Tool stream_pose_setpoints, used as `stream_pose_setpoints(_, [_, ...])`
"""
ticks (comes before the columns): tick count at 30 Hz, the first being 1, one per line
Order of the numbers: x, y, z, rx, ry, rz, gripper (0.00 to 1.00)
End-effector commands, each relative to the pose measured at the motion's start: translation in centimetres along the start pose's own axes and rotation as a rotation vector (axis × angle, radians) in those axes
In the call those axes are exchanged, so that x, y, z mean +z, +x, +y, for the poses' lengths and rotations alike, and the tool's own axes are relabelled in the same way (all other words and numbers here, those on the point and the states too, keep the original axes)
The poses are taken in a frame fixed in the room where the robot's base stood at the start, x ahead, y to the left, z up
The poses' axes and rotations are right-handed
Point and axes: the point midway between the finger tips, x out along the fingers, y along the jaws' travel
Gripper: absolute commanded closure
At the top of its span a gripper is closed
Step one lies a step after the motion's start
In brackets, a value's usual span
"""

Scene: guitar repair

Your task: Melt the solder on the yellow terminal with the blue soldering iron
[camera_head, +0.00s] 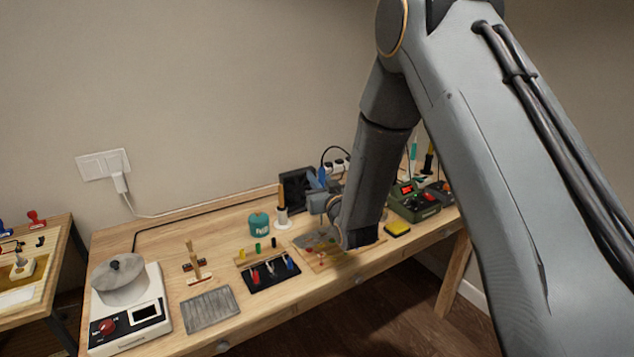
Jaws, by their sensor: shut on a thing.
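My gripper (322,203) is small in the picture, over the back of the wooden work board, and partly hidden by my own wrist. It is shut on the blue soldering iron (322,176), whose blue part shows above it with a dark cable arching away. The iron's tip is not clear to see. The wooden board (318,267) below carries a grey plate and small coloured spots, red and green among them. I cannot pick out the yellow terminal or its solder for certain. My arm hides the board's right part.
Left of the board are a black rack (270,277) with coloured tools, a teal pot (260,224), a grey ribbed mat (209,307) and a white hot plate (131,320) with a pan. Right are a yellow sponge (397,229) and a green soldering station (413,207).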

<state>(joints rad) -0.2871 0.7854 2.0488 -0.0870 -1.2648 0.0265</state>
Motion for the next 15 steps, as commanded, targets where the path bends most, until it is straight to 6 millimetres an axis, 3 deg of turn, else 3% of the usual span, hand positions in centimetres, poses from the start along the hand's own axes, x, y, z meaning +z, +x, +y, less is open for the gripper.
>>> stream_pose_setpoints(10, [-0.2,0.0,0.1,0.001,0.0,0.0,1.0])
stream_pose_setpoints(15, [-0.6,-0.5,1.3,0.003,0.0,0.0,1.0])
